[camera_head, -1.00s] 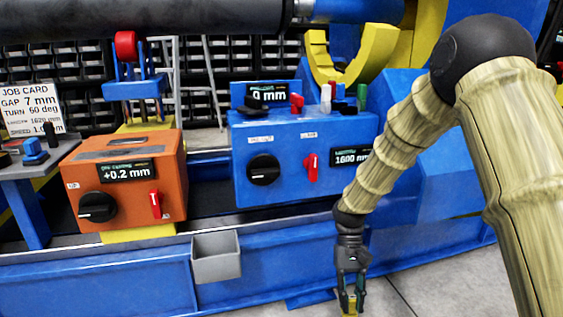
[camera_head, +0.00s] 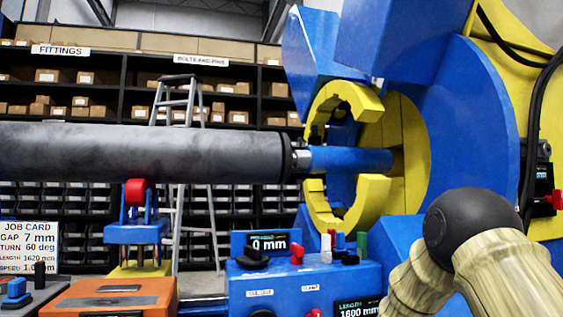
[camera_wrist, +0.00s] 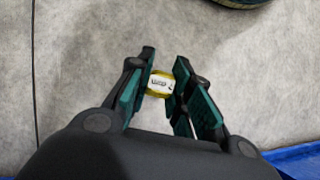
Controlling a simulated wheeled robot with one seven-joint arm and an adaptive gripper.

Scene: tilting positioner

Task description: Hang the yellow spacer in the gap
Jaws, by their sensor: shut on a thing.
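My gripper (camera_wrist: 162,88) shows only in the wrist view, with its fingers shut on the yellow spacer (camera_wrist: 160,84). The spacer is small, with a white label on its face, and is held above the grey floor. The grey pipe (camera_head: 130,152) lies level across the head view. Its dark end collar (camera_head: 289,160) meets a blue shaft (camera_head: 345,160) in front of the open yellow chuck (camera_head: 345,99). I cannot make out a clear gap there. The job card (camera_head: 30,245) reads gap 7 mm, turn 60 deg. A display (camera_head: 268,243) reads 0 mm.
A blue control box (camera_head: 290,285) with coloured switches stands below the chuck, its length display (camera_head: 357,309) reading 1600 mm. An orange box (camera_head: 118,298) and a red roller support (camera_head: 135,192) stand left. In the wrist view a blue edge (camera_wrist: 298,160) lies at lower right.

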